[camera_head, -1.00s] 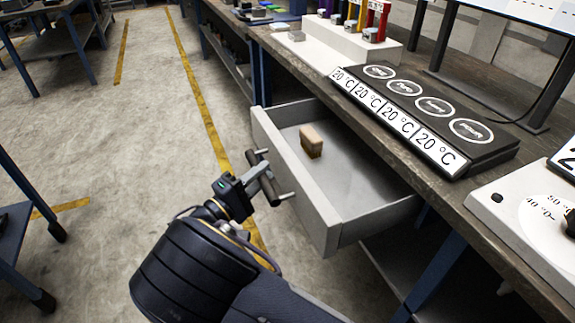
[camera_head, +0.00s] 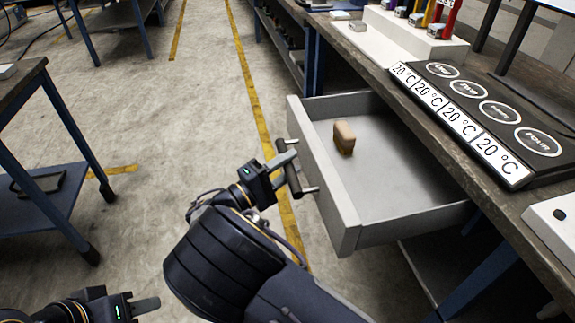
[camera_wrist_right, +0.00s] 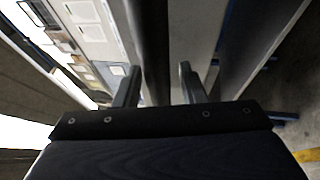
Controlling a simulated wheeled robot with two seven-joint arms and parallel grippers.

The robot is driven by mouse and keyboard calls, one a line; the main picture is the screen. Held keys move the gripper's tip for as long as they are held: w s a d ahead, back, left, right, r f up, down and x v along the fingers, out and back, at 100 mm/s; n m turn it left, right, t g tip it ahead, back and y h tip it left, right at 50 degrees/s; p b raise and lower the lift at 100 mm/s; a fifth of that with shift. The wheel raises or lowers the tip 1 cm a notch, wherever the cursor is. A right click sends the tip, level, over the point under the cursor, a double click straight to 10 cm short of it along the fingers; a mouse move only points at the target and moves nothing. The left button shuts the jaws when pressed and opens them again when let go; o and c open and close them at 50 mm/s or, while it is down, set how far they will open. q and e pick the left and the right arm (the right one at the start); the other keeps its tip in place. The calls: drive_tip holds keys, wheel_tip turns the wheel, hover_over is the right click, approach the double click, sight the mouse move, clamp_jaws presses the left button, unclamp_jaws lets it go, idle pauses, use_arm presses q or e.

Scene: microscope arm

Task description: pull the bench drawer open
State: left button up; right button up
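The bench drawer (camera_head: 328,188) is a light grey box standing well out from under the bench top, with its inside showing. Its dark bar handle (camera_head: 300,190) sits on the outer face. My right gripper (camera_head: 285,160) is at this handle, with its fingers on either side of the bar. In the right wrist view the dark handle bar (camera_wrist_right: 151,45) runs between the two fingertips. My left gripper (camera_head: 146,305) is low at the left of the head view, away from the drawer and empty; its fingers overlap in view.
A small tan block (camera_head: 344,138) stands inside the drawer. The bench top (camera_head: 375,70) carries a black panel (camera_head: 480,105) with temperature readouts and a white rack (camera_head: 415,35). A side table (camera_head: 35,200) stands at the left. The floor (camera_head: 190,130) between is clear.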

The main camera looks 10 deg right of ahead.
drive_tip(key=shift+o, duration=0.3)
drive_tip(key=shift+s+a, duration=0.15)
drive_tip(key=shift+a, duration=0.25)
drive_tip(key=v, duration=0.7)
drive_tip(key=shift+d+f, duration=0.1)
